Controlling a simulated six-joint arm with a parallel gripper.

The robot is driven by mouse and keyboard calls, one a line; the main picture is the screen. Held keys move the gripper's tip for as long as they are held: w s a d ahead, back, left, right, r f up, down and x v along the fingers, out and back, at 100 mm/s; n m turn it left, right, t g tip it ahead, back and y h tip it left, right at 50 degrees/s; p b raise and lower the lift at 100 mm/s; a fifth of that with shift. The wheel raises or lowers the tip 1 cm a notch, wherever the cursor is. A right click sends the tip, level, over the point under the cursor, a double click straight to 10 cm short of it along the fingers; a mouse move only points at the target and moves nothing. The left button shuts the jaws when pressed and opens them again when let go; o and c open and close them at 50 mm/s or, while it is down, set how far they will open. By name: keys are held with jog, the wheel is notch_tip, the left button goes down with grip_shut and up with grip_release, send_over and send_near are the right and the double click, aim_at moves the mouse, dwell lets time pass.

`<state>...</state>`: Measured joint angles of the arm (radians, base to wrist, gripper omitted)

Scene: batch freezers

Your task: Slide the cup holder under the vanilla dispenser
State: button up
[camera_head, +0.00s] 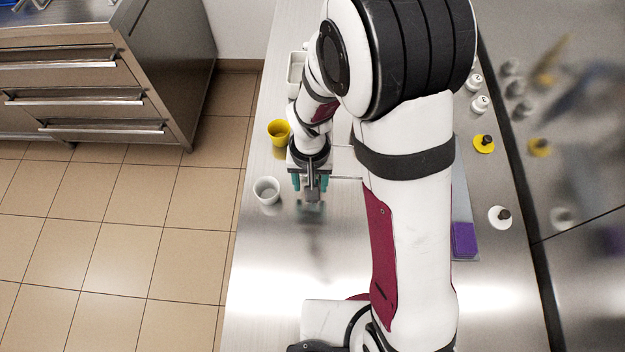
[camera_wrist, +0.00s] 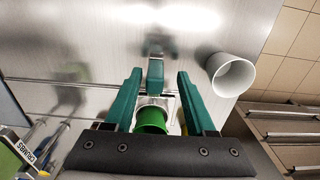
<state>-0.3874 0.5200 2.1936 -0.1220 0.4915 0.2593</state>
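My gripper (camera_head: 310,186) hangs over the steel counter in the head view, its teal fingers pointing toward the near end. In the wrist view its outer fingers (camera_wrist: 159,75) stand apart with a teal upright piece between them. Behind that piece, a green cup-like thing (camera_wrist: 152,121) shows with a pale, square-edged part around it. This may be the cup holder, but I cannot tell for sure. No contact with the fingers is clear. I cannot identify the vanilla dispenser by a label; a yellow fitting (camera_head: 484,144) and a white fitting (camera_head: 500,217) with dark knobs are at the right.
A white cup (camera_head: 267,190) stands left of my gripper, also in the wrist view (camera_wrist: 233,75). A yellow cup (camera_head: 278,131) stands farther back, near a white container (camera_head: 296,72). A purple block (camera_head: 464,239) lies right of my arm. The counter's near left is clear.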

jog(key=shift+r, duration=0.1)
notch_tip(320, 180, up, 16)
jog(key=shift+f, duration=0.2)
jog(key=s+d+r+m+y, duration=0.1)
jog(key=s+d, duration=0.3)
jog(key=s, duration=0.4)
jog(key=s+d+r+m, duration=0.1)
jog(key=s+d+m, duration=0.3)
jog(key=s, duration=0.4)
jog(key=shift+s+d+m+y, duration=0.3)
jog(key=shift+s+d+y, duration=0.05)
jog(key=shift+s+y, duration=0.05)
jog(key=shift+r, duration=0.1)
dwell(1.2)
